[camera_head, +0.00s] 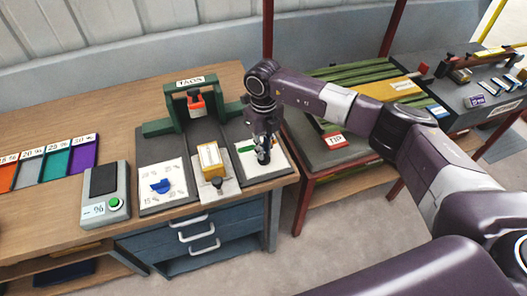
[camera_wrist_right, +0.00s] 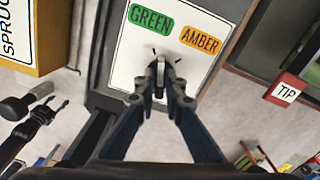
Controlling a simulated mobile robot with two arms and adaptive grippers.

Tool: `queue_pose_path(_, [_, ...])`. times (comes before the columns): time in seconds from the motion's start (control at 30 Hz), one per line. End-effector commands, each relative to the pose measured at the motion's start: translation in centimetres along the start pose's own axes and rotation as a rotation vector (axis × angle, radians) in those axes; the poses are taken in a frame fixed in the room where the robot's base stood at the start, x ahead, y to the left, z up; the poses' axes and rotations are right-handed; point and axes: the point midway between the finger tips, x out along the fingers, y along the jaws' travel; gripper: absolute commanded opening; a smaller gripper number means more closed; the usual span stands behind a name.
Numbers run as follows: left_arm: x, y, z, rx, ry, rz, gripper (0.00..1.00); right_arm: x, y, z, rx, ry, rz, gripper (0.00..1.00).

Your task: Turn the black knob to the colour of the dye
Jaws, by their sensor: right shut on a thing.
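A white panel (camera_head: 272,170) with the knob stands at the right end of the bench. In the right wrist view the panel carries a GREEN label (camera_wrist_right: 151,18) at upper left and an AMBER label (camera_wrist_right: 200,40) at upper right. My right gripper (camera_head: 263,156) is over this panel, pointing down; it also shows in the right wrist view (camera_wrist_right: 161,82). Its fingers are shut on the knob (camera_wrist_right: 160,80) below the labels. I cannot identify the dye.
Left of the panel are a yellow block (camera_head: 210,157) on a pale carriage, a blue dial (camera_head: 161,186) and a grey box with a green button (camera_head: 114,204). A green frame (camera_head: 177,105) stands behind. Colour swatches (camera_head: 55,162) lie far left. A second table is right.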

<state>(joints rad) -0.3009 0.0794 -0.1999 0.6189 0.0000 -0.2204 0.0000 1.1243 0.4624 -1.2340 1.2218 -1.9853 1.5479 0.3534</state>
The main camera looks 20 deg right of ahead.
Motion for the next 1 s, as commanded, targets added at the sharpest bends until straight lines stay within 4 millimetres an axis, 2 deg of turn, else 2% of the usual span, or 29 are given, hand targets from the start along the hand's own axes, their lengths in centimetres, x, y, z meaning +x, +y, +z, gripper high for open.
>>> queue_pose_path(0.6, [2.2,0.0,0.0,0.0,0.004,0.0,0.4,0.0,-0.1,0.0,0.579,-0.001,0.0,0.0])
queue_pose_path(1.0, [2.7,0.0,0.0,0.0,0.004,0.0,0.4,-0.1,-0.2,0.0,0.847,-0.002,0.001,0.0])
